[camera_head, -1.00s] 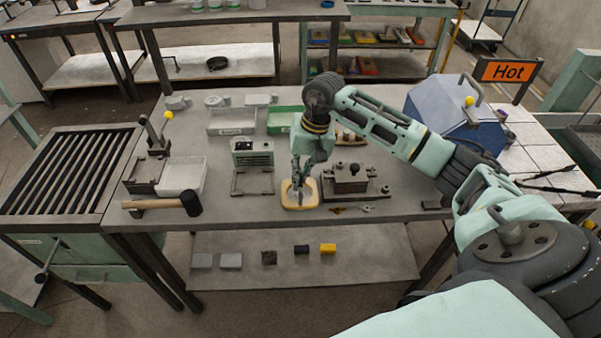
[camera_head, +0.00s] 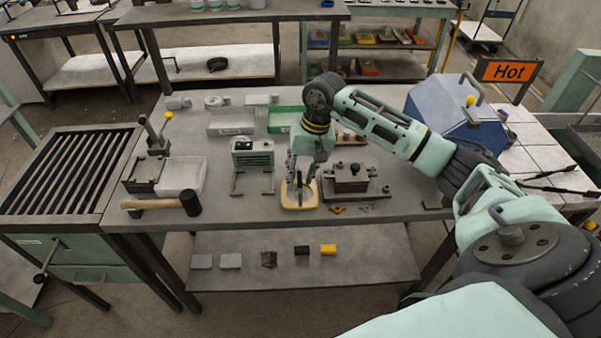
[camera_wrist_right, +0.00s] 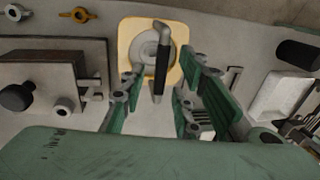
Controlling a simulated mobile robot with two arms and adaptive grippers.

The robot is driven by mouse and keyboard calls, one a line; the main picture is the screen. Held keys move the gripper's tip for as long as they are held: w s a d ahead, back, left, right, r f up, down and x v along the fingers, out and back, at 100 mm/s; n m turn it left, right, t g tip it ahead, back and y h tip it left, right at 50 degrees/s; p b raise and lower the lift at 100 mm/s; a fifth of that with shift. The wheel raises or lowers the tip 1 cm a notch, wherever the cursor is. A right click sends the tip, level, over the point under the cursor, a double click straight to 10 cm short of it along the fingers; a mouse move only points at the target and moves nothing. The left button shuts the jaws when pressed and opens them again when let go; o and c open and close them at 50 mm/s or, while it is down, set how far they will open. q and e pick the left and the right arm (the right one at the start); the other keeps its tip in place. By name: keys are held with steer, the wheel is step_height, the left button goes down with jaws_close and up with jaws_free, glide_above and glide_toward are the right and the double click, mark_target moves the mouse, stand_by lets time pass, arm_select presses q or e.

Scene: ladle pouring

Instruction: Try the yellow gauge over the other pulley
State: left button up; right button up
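A small yellow gauge (camera_head: 337,209) lies near the table's front edge; it also shows at the top left of the right wrist view (camera_wrist_right: 78,15). A grey piece of similar shape (camera_wrist_right: 17,12) lies beside it. A round grey disc, perhaps a pulley (camera_wrist_right: 147,49), sits on a yellow-rimmed pad (camera_head: 300,205), with a dark upright handle (camera_wrist_right: 160,75) over it. My right gripper (camera_wrist_right: 160,82) is open above the pad, its fingers apart on either side of the handle. Another round grey piece (camera_head: 213,101) is at the back left; I cannot tell whether it is a pulley.
A dark fixture block (camera_head: 351,180) stands right of the pad, and a green boxed device (camera_head: 252,154) left of it. A mallet (camera_head: 165,204), a white tray (camera_head: 181,176) and a blue hood (camera_head: 452,110) with a "Hot" sign (camera_head: 508,71) stand around.

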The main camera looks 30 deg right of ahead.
steer(key=v, duration=1.2)
stand_by(0.4)
